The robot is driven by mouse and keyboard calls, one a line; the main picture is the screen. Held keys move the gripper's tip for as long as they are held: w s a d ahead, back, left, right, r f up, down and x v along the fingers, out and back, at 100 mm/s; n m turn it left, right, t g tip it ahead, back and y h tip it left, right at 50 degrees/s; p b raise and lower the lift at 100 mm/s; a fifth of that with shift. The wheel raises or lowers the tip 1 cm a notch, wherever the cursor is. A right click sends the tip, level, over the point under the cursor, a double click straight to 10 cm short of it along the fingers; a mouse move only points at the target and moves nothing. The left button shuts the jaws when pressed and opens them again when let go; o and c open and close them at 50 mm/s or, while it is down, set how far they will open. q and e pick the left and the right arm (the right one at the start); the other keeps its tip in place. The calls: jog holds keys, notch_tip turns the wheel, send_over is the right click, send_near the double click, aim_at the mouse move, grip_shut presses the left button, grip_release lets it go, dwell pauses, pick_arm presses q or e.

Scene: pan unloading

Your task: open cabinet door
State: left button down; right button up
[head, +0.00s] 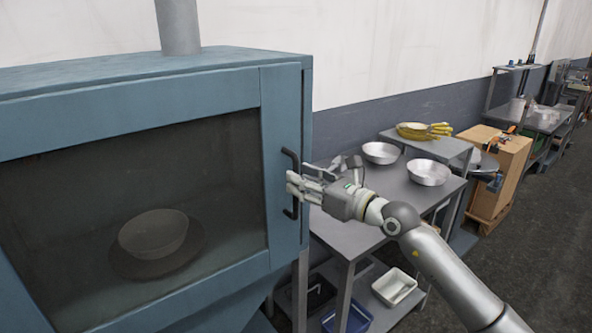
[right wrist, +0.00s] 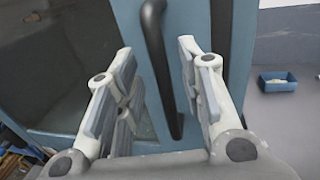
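The blue cabinet (head: 308,90) fills the left of the head view. Its door (head: 279,110) has a blue frame and a dark glass pane, and looks closed. A black vertical handle (head: 290,212) is on the door's right side. My right gripper (head: 292,186) is at the handle's middle, fingers pointing left. In the right wrist view the handle (right wrist: 154,40) runs between the two spread fingers of my right gripper (right wrist: 157,75), with gaps visible on both sides. A pan (head: 153,232) sits inside behind the glass. My left gripper is not in view.
A grey metal table (head: 395,190) stands right of the cabinet with two metal pans, one of them here (head: 429,172). A raised shelf (head: 455,146) holds yellow gloves (head: 425,130). Bins (head: 393,287) are below. Floor is free at the right.

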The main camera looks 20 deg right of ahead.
jog(key=shift+x, duration=1.3)
grip_shut()
